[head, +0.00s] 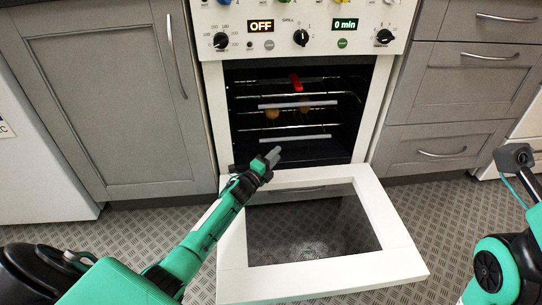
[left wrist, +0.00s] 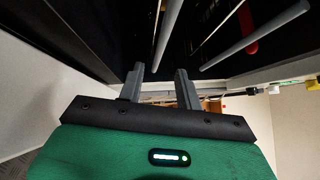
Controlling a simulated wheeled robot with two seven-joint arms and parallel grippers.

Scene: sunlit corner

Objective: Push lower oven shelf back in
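The oven (head: 205,95) stands open, its door (head: 233,260) folded down flat in front. Inside, the lower shelf (head: 295,137) shows as a pale front bar near the cavity opening. The upper shelf (head: 298,105) has a similar bar above it. My left gripper (head: 272,156) is over the door's inner edge, just below and left of the lower shelf bar. In the left wrist view its two grey fingers (left wrist: 160,84) are apart with nothing between them. Two pale shelf bars show beyond them; I cannot tell whether a finger touches one. My right gripper does not show.
A red object (head: 296,82) and two brownish round items (head: 271,113) are inside the oven. Grey cabinets (head: 110,90) and drawers (head: 455,90) flank it. The control panel (head: 300,25) reads OFF. Patterned floor (head: 430,215) is clear right of the door.

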